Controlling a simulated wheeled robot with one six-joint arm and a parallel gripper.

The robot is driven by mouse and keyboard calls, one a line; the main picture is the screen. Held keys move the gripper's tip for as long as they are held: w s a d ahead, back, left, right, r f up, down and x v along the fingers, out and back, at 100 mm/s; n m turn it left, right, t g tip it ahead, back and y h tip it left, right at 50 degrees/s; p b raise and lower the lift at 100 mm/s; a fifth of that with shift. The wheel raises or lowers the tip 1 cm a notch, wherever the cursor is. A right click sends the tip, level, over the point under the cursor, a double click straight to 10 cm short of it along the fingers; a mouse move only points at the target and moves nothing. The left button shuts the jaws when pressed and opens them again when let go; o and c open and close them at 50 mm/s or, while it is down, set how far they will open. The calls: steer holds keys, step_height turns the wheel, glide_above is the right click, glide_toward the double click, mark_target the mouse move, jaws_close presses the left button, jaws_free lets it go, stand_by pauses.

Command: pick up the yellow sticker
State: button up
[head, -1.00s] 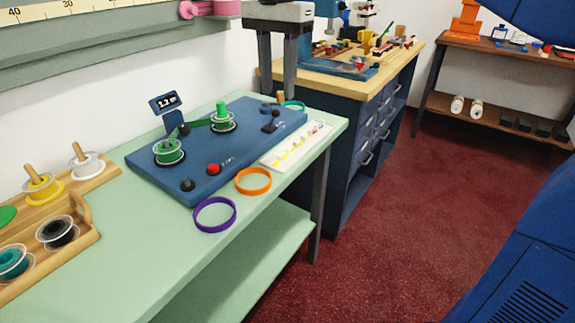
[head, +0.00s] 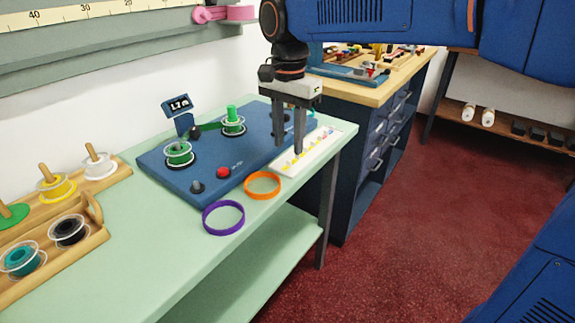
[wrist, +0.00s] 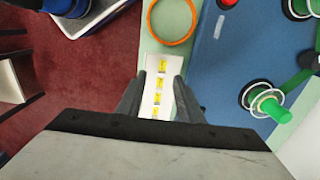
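A white sheet (head: 292,172) lies on the green counter, and its strip (wrist: 150,76) shows in the wrist view. It bears several small yellow stickers, one of them a yellow sticker (wrist: 162,65) at the far end of the row in the wrist view. My gripper (head: 289,147) is over the sheet with its fingers pointing down. In the wrist view my gripper (wrist: 159,98) is open, with one finger on each side of the strip and nothing held between them. I cannot tell how far the fingertips are above the sheet.
A blue machine board (head: 215,180) with green spools lies beside the sheet. An orange ring (head: 262,193) and a purple ring (head: 223,231) lie at the counter's front. A wooden spool tray (head: 100,236) stands at left. Bare counter shows between tray and rings.

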mark_target(288, 161)
steer(key=f, duration=0.5)
steer(key=shift+w, duration=0.3)
steer(key=shift+a, duration=0.1)
jaws_close()
